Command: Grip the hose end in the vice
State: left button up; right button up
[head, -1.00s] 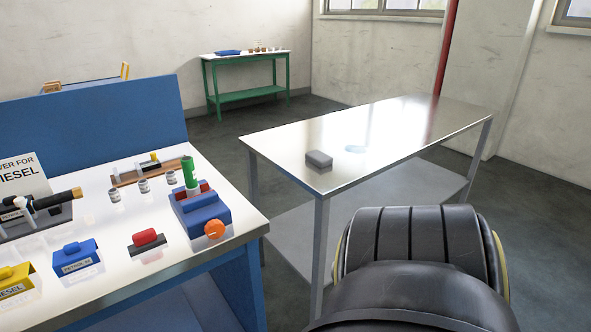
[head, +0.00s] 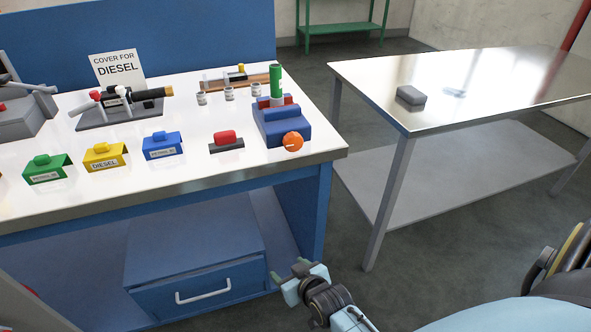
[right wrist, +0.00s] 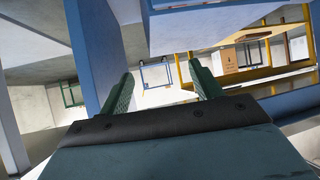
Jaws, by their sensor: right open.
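The blue vice (head: 282,127) with red jaws and an orange knob (head: 292,141) stands at the right end of the white-topped workbench. A green cylinder with a pale lower end (head: 276,82) stands upright at its jaws; I cannot tell whether the jaws are shut on it. A black hose-like piece with a gold tip (head: 150,93) lies on a dark stand further left. I cannot tell which is the hose end. My right gripper (head: 288,270) is open and empty, low in front of the bench; its green fingers show in the right wrist view (right wrist: 162,82). My left gripper is out of view.
Green, yellow and blue (head: 162,145) covers line the bench front, with a red-handled block (head: 226,140) beside them. Small grey cups (head: 229,93) stand behind. A blue drawer unit (head: 196,255) is under the bench. A metal table (head: 480,85) with a grey block stands right.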

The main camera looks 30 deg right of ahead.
jog(key=w+d+r+m+t+h+b, duration=0.1)
jog(key=w+d+r+t+h+b, duration=0.2)
jog(key=r, duration=1)
jog(key=m+t+h, duration=0.1)
jog(key=m+t, duration=0.1)
jog(key=t, duration=0.1)
send_near(295, 143)
jog(key=b+x, duration=0.2)
jog(key=x, duration=0.6)
jog(key=shift+w+f+b, duration=0.1)
jog(key=shift+w+b, duration=0.15)
jog(key=shift+b, duration=0.1)
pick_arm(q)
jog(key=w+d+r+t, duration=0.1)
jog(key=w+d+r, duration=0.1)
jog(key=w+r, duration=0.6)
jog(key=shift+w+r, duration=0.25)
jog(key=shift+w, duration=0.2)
pick_arm(e)
jog(key=shift+x, duration=0.8)
jog(key=c, duration=0.9)
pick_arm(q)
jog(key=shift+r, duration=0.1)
pick_arm(e)
jog(key=shift+c, duration=0.3)
